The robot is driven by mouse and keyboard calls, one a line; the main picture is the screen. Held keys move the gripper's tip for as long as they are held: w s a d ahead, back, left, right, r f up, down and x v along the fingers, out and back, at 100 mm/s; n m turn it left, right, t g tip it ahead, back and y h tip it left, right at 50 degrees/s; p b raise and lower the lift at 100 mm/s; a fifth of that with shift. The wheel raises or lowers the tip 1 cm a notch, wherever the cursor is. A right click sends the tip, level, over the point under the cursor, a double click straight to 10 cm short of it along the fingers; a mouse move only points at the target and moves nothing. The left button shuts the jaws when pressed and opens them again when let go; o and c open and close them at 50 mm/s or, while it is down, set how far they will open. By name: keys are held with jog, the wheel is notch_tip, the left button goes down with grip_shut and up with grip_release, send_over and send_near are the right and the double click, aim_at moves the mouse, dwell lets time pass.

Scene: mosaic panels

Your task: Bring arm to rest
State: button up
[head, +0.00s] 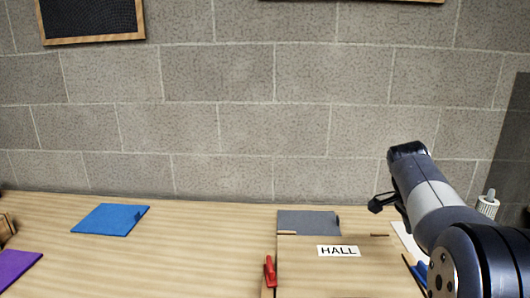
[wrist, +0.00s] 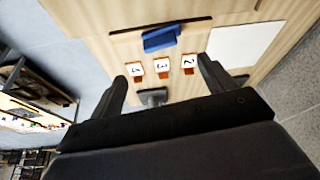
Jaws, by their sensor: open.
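My arm (head: 435,200) rises at the right side of the head view, over the right part of the table. My gripper (wrist: 163,80) shows in the wrist view with its two dark fingers spread apart and nothing between them that I can see it hold. In the head view the end of the arm is small and dark, and the fingers are hard to make out.
The wooden table (head: 180,260) holds a blue panel (head: 110,219), a purple panel (head: 17,265), a grey panel (head: 308,222), a red clamp (head: 270,271) and a HALL label (head: 339,251). Numbered cards (wrist: 162,67) and a white sheet (wrist: 232,45) lie below my gripper.

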jog(key=x, duration=1)
jog(key=shift+f+p, duration=0.25)
jog(key=shift+p, duration=0.1)
jog(key=shift+a+r+n+t, duration=0.15)
jog(key=shift+n+t, duration=0.25)
jog(key=shift+n, duration=0.6)
jog(key=shift+s+a+n+t+y+p, duration=0.2)
jog(key=shift+n+t+y+p, duration=0.35)
jog(key=shift+n, duration=1.2)
jog(key=shift+s+a+n+t+y+p, duration=0.1)
jog(key=shift+s+n+t+y+p, duration=0.35)
jog(key=shift+n, duration=1.35)
jog(key=shift+s+a+n+t+y+p, duration=0.15)
jog(key=shift+n+t+y+p, duration=0.45)
jog(key=shift+n, duration=1.15)
jog(key=s+r+n+y, duration=0.1)
jog(key=s+r+n, duration=0.2)
jog(key=r, duration=0.3)
jog(key=shift+n+b, duration=0.3)
jog(key=shift+b, duration=0.05)
